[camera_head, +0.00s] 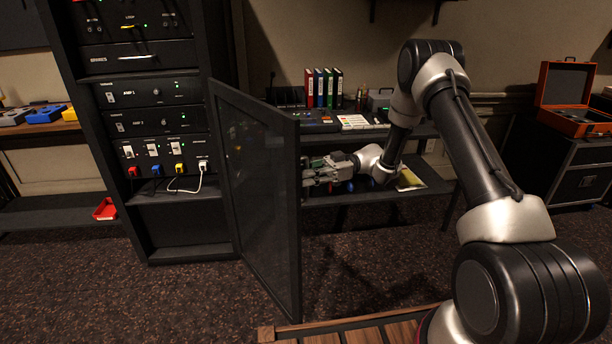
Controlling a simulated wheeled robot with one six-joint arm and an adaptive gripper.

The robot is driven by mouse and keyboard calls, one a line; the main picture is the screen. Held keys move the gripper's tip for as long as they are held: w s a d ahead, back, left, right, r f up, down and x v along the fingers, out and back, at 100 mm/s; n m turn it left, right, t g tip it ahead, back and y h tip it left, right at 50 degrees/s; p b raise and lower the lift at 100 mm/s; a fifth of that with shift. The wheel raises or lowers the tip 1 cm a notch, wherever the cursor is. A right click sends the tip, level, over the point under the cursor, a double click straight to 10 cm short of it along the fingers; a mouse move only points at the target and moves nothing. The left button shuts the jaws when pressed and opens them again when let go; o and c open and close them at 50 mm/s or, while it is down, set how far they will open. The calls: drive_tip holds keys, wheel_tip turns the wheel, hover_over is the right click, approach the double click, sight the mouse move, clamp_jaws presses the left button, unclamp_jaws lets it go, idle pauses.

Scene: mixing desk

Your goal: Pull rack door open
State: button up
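The rack door (262,190) is a dark framed panel hinged at the right side of the black equipment rack (222,60). It stands swung out from the rack, so the rack's front is uncovered. My gripper (308,178) is just right of the door's free edge, pointing left at about mid-height. Its fingertips are close to the door frame or behind it; I cannot tell whether they touch. The finger gap is too small to make out. No door handle shows clearly.
Behind my gripper stands a desk with a lower shelf (428,190) and several binders (323,88). An open orange case (568,98) sits on a black box at the right. A red tray (105,209) lies on the left shelf. Carpet in front of the rack is clear.

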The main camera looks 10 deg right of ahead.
drive_tip(key=v, duration=1.2)
